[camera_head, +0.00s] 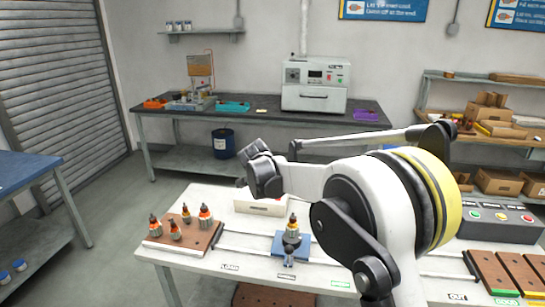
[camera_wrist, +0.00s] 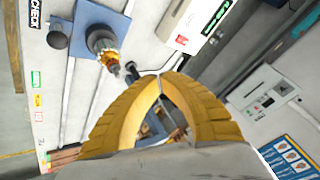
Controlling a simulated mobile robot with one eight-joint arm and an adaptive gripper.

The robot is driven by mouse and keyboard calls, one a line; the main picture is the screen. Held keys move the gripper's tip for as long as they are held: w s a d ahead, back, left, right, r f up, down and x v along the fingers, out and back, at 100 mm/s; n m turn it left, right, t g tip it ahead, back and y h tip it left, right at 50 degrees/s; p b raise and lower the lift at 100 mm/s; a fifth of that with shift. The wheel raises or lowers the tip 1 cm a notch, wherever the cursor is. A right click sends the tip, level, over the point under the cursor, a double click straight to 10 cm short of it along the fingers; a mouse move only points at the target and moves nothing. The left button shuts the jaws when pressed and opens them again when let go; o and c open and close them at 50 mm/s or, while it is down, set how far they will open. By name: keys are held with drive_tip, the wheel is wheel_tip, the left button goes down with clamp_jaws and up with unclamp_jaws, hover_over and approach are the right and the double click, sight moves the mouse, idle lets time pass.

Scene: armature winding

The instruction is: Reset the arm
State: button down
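My gripper (camera_wrist: 158,76) shows in the wrist view as two yellow ribbed fingers that lean together. Their tips meet and nothing is visible between them. In the head view my arm is raised and bent over the white table, with its dark wrist end at left; the fingers cannot be made out there. An armature (camera_head: 293,225) with a copper-orange body stands upright in a blue fixture (camera_head: 278,243) on the table. In the wrist view the same armature (camera_wrist: 104,45) sits on the blue fixture plate (camera_wrist: 83,18), apart from my fingers.
A wooden tray (camera_head: 205,240) with several upright armatures lies at the table's left. A white box (camera_head: 262,207) stands behind the fixture. A back bench (camera_head: 245,112) holds a machine (camera_head: 315,85).

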drive_tip(key=s+d+r+n, duration=0.2)
drive_tip(key=s+d+r, duration=0.15)
drive_tip(key=s, duration=0.25)
drive_tip(key=s+d+r+n+y, duration=0.1)
drive_tip(key=s+d+r+n, duration=0.15)
drive_tip(key=s+d, duration=0.3)
drive_tip(key=s+d+r+n, duration=0.1)
drive_tip(key=s+d+r, duration=0.25)
drive_tip(key=s, duration=0.35)
drive_tip(key=s+d+f+n, duration=0.1)
drive_tip(key=s+f+n, duration=0.1)
drive_tip(key=s, duration=0.6)
drive_tip(key=s+d+f+n+y, duration=0.1)
drive_tip(key=s+d+n, duration=0.1)
drive_tip(key=s, duration=0.6)
drive_tip(key=s+d+f+n+y, duration=0.1)
drive_tip(key=s+d+f+n, duration=0.1)
drive_tip(key=s, duration=0.6)
drive_tip(key=shift+s+f+n+b, duration=0.3)
drive_tip(key=shift+s+f+n, duration=0.05)
drive_tip(key=shift+d, duration=0.1)
